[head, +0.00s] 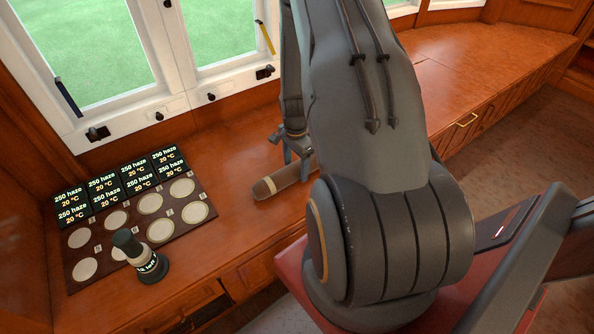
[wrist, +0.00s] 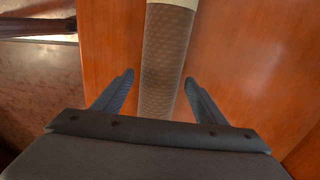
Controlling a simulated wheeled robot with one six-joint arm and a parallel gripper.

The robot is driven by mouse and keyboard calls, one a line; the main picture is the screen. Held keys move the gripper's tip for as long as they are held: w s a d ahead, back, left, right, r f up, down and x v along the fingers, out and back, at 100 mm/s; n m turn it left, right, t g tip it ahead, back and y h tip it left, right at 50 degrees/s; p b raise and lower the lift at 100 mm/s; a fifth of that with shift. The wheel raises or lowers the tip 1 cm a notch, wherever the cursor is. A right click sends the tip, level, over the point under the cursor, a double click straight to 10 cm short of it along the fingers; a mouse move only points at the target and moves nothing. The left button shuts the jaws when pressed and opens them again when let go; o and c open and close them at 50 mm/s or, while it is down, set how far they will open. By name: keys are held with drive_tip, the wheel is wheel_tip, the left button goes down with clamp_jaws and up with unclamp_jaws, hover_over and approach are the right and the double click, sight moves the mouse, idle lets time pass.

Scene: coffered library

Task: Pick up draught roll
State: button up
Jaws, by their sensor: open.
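The draught roll (head: 281,182) is a brown cylinder with a pale band near one end, lying on the wooden window counter. My gripper (head: 295,150) is over the far part of the roll, and my arm hides some of that area. In the wrist view my gripper (wrist: 158,82) is open, with one finger on each side of the roll (wrist: 165,65). Gaps show between the fingers and the roll. The roll runs up the picture between them, its pale band at the top edge.
A dark board (head: 134,223) with several pale discs and small display screens lies on the counter at left. A dark stamp-like object (head: 142,256) stands on it. Windows (head: 95,50) rise behind. The counter (head: 455,75) is clear at right.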

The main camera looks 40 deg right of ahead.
drive_tip(key=c, duration=1.4)
drive_tip(key=shift+c, duration=0.2)
